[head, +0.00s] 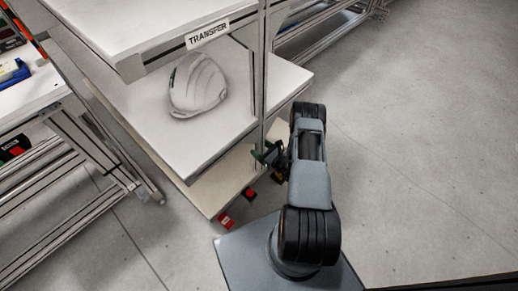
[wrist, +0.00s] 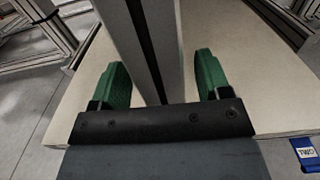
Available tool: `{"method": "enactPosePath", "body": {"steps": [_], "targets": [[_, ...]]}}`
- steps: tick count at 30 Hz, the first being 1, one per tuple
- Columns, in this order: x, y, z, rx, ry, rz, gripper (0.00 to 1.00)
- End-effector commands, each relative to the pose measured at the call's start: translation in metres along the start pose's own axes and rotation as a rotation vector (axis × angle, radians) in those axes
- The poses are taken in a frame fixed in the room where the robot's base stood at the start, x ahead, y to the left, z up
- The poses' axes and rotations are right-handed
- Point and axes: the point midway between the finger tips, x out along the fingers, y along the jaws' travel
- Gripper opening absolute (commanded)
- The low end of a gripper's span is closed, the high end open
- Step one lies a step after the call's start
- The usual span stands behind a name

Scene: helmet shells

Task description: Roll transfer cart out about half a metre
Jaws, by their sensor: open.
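The transfer cart (head: 215,137) stands ahead of me, with stacked pale shelves, aluminium posts and a TRANSFER label (head: 208,34) on its upper edge. A white helmet shell (head: 198,85) sits on its middle shelf. My gripper (head: 267,153) is low at the cart's near right corner post (head: 261,95). In the wrist view, its green fingers (wrist: 160,76) are open, one on each side of the post (wrist: 138,40). A gap shows between each finger and the post. The lower shelf (wrist: 80,105) spreads below the fingers.
A workbench (head: 60,140) with a blue item (head: 15,75) stands close at the cart's left. Red parts (head: 227,220) sit at the cart's lower front edge. Another aluminium frame (head: 325,32) is behind. The grey floor (head: 430,150) at the right is clear.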

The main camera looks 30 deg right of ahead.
Motion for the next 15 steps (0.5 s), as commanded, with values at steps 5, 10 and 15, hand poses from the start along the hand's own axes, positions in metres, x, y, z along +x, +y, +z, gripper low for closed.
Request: {"method": "enactPosePath", "body": {"steps": [5,10,15], "targets": [[0.0093,0.0004,-0.0001,0.001,-0.001,0.001,0.70],[0.0107,0.0001,0.0003,0.001,-0.001,0.000,0.70],[0.0105,0.0001,0.0004,0.001,-0.001,0.000,0.68]]}}
